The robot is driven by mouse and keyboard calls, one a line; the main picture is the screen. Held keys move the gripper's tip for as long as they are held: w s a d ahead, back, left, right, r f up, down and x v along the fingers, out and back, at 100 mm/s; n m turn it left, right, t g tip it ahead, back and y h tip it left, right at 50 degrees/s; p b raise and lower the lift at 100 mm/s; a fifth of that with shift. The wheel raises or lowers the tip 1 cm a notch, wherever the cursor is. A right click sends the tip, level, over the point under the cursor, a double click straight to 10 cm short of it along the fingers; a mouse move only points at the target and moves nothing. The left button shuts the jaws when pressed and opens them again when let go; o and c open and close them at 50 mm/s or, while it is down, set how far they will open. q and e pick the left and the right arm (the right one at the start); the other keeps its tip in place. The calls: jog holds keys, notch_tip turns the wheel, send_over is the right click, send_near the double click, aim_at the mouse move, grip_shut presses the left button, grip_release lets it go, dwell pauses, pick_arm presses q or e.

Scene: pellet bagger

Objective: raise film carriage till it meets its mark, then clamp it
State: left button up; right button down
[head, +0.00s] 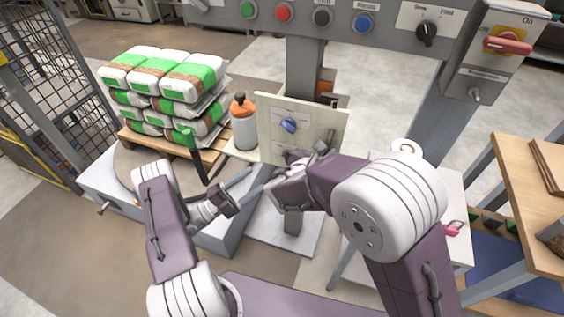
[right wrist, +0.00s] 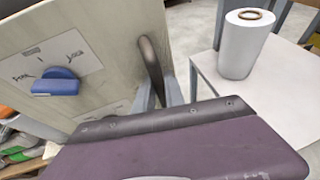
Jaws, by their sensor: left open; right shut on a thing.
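A dark curved handle (right wrist: 150,66) stands at the panel's right edge. My right gripper (right wrist: 160,94) is shut on this handle; its fingertips are partly hidden by my own wrist. My left gripper (head: 248,183) is open and empty, below and left of the panel. I cannot make out the height mark.
Stacked green and white bags (head: 160,75) on a pallet and an orange-topped bottle (head: 243,122) stand left of the carriage. A white film roll (right wrist: 245,45) stands on a white table to the right. The button panel (head: 325,18) spans the top.

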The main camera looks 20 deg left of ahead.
aim_at(287, 158)
pick_arm(q)
jog(key=x, duration=1.1)
jog(key=shift+w+d+r, duration=0.1)
jog(key=shift+w+d, duration=0.1)
jog(key=shift+d, duration=0.1)
jog(key=c, duration=1.4)
